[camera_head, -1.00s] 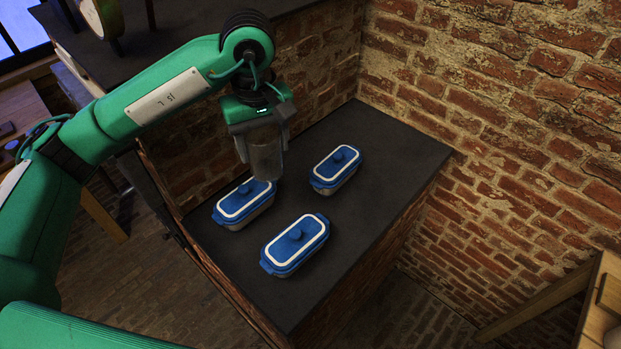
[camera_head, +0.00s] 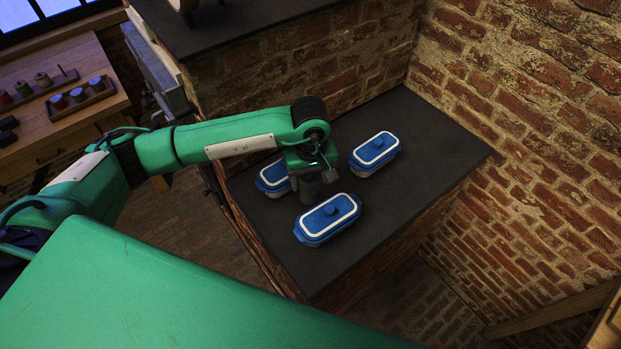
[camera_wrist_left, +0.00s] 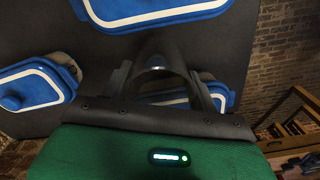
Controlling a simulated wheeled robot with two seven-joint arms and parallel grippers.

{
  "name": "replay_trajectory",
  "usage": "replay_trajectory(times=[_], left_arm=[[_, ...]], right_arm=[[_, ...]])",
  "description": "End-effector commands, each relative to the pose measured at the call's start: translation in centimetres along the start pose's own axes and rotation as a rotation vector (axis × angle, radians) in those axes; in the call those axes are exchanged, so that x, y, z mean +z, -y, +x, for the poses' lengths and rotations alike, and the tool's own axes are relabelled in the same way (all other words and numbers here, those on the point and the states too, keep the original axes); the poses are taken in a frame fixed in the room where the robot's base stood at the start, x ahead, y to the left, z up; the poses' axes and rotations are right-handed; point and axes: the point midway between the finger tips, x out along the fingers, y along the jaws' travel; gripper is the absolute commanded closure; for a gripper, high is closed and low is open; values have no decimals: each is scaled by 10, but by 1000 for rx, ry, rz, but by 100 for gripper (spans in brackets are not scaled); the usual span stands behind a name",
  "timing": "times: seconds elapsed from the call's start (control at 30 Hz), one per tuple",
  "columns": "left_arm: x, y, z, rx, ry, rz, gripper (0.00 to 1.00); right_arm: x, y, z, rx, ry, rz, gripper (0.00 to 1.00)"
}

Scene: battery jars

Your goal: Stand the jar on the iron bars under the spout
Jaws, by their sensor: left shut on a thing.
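My left gripper (camera_head: 311,178) points down over the dark counter and is shut on a dark grey jar (camera_head: 310,192). The jar hangs upright among the blue-lidded boxes; I cannot tell whether its base touches the counter. In the left wrist view the jar's rounded rim (camera_wrist_left: 155,62) shows between the two fingers (camera_wrist_left: 158,85). My right gripper is out of view. No iron bars or spout can be made out in these views.
Blue-lidded boxes stand close by: one in front (camera_head: 328,219), one behind right (camera_head: 374,154), one at left (camera_head: 272,177), partly hidden by the gripper. The counter (camera_head: 430,140) is clear at right, against a brick wall (camera_head: 530,130). A wooden bench (camera_head: 60,75) holds spools.

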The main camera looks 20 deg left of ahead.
Motion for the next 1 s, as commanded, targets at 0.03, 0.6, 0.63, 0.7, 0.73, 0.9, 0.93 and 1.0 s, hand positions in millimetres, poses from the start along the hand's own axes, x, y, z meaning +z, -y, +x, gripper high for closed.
replay_trajectory(times=[0.03, 0.6, 0.63, 0.7, 0.73, 0.9, 0.93, 1.0], left_arm=[[1, 0, 6, -2, 3, -1, 66], [0, 0, 20, 0, 0, 0, 22], [0, 0, 20, 0, 0, 0, 18], [0, 0, 20, 0, 0, 0, 18], [0, 0, 20, 0, 0, 0, 18], [0, 0, 19, 0, 0, 0, 18], [0, 0, 19, 0, 0, -1, 18], [0, 0, 16, 0, 0, -1, 18]], right_arm=[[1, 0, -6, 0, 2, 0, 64], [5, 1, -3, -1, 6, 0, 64], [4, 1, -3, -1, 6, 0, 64], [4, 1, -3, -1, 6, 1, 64], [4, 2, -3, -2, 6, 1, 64], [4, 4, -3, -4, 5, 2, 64], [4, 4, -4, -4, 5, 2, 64], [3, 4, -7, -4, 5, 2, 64]])
